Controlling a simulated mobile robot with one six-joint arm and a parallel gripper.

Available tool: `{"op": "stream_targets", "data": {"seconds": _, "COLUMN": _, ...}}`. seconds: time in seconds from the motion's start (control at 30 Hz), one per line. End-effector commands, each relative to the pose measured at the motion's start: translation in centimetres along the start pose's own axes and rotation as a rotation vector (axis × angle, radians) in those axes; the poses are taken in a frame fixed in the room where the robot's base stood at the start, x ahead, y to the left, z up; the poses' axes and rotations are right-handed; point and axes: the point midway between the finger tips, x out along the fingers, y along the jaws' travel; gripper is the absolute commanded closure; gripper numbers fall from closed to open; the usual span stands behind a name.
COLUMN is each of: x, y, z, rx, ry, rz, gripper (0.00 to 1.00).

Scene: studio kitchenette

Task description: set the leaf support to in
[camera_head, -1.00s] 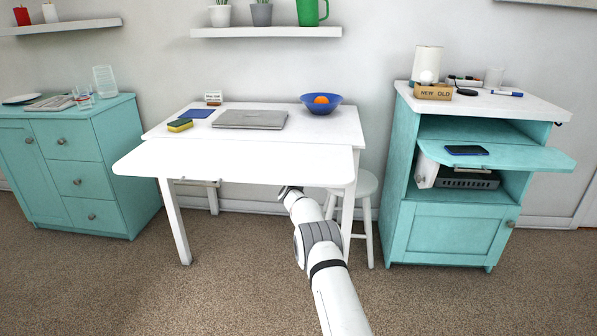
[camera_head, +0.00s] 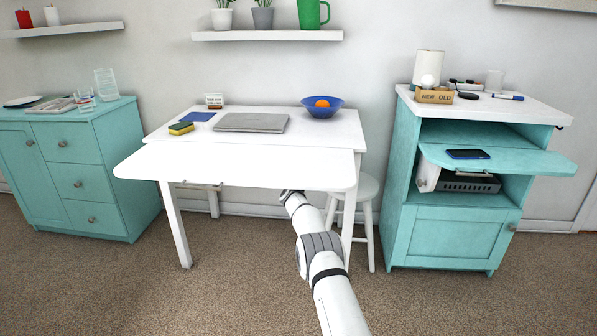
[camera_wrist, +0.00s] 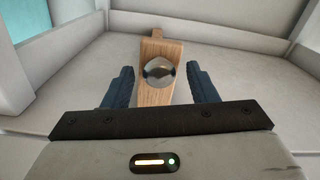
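The leaf support appears to be the wooden bar (camera_wrist: 153,92) with a round shiny knob (camera_wrist: 158,70) in the wrist view. My gripper (camera_wrist: 160,76) is open, with one dark finger on each side of the bar and knob. I see gaps between the fingers and the bar. In the head view my gripper (camera_head: 287,193) is at the front edge of the white table leaf (camera_head: 235,168), mostly hidden beneath it. The leaf is raised and level with the white table (camera_head: 315,136). The support is hidden in the head view.
A closed laptop (camera_head: 252,123), a blue bowl (camera_head: 322,108) with an orange and a sponge (camera_head: 181,128) are on the table. A white stool (camera_head: 367,188) stands by the right table leg. A teal cabinet (camera_head: 452,238) is further right. The floor in front is clear.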

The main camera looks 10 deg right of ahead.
Motion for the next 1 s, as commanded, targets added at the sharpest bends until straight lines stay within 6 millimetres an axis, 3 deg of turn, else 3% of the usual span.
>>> {"op": "stream_targets", "data": {"seconds": 0.47, "x": -0.9, "y": 0.0, "z": 0.0, "rx": -0.003, "ry": -0.006, "rz": 0.004, "gripper": 0.48}}
{"op": "stream_targets", "data": {"seconds": 1.0, "x": -6.1, "y": -0.1, "z": -0.1, "rx": -0.001, "ry": -0.002, "rz": -0.002, "gripper": 0.48}}
